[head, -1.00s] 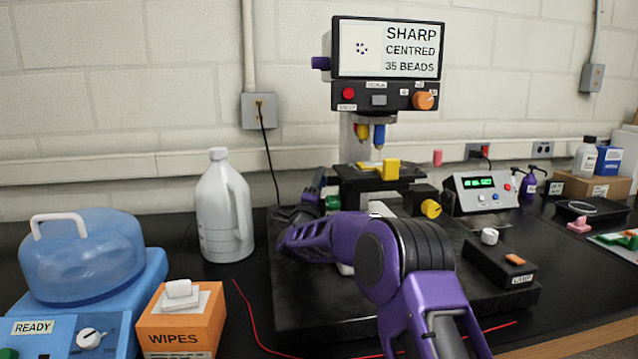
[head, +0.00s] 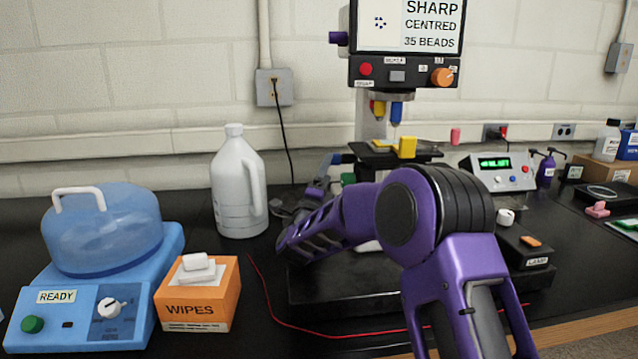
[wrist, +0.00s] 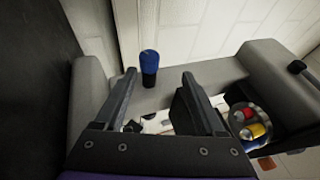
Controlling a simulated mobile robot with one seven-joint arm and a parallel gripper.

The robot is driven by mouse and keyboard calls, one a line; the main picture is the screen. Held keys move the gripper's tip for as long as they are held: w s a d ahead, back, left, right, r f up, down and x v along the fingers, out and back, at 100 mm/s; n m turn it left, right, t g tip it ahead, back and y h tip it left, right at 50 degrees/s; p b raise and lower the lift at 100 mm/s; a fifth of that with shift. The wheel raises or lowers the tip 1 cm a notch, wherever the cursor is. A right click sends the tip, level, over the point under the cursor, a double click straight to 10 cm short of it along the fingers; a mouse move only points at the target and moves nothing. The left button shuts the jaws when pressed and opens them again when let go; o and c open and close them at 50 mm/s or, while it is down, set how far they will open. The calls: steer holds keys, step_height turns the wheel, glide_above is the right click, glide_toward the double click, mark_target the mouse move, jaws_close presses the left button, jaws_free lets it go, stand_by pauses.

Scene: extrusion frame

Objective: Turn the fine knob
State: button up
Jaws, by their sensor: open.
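The microscope has a dark base (head: 330,285), a stage (head: 385,153) and a screen head (head: 407,40) reading sharp, centred, 35 beads. In the wrist view a blue-topped knob with a black lower part (wrist: 149,65) stands out from the grey microscope body (wrist: 100,90). I cannot read a label on it. My gripper (wrist: 159,76) is open and empty, with the knob showing just beyond and between the fingertips; I see no contact. In the head view my gripper (head: 322,178) is at the microscope's left side, beside a green knob (head: 348,179), partly hidden by my arm.
A white jug (head: 238,185), an orange wipes box (head: 197,295) and a blue domed machine (head: 100,240) stand to the left. A lamp box (head: 525,246) and a display box (head: 497,172) stand right. A red wire (head: 300,328) lies in front; coloured objectives (wrist: 250,128) show nearby.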

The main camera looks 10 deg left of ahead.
steer(key=s, duration=0.6)
steer(key=shift+s+a, duration=0.25)
steer(key=shift+a, duration=0.2)
stand_by(1.9)
